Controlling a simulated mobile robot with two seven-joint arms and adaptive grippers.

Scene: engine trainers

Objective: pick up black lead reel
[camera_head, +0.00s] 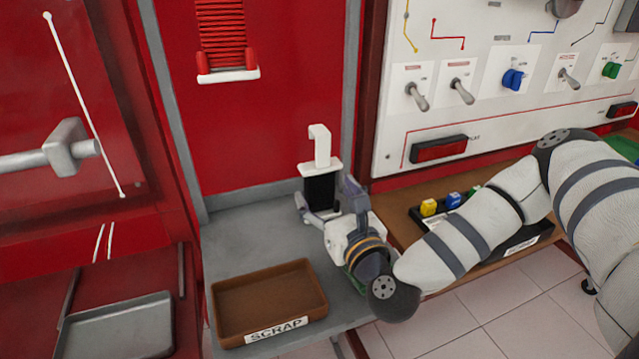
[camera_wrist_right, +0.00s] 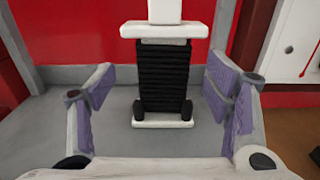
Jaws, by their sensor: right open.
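The black lead reel (camera_head: 321,190) stands upright on the grey bench, with black windings, white end plates and a white hook-shaped top. It also shows in the right wrist view (camera_wrist_right: 163,75), centred ahead of the gripper. My right gripper (camera_head: 328,208) is open just in front of the reel. In the right wrist view its purple-padded fingers (camera_wrist_right: 160,92) are spread to either side of the reel, with a gap on both sides, and nothing is held. The reel's lower part is partly hidden by the gripper in the head view. My left gripper is not in view.
A brown tray labelled SCRAP (camera_head: 221,320) sits on the grey bench (camera_head: 238,245) at front left. A red reel (camera_head: 222,35) hangs on the red wall behind. A white switch panel (camera_head: 480,110) and a black tray of coloured parts (camera_head: 522,238) are at right.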

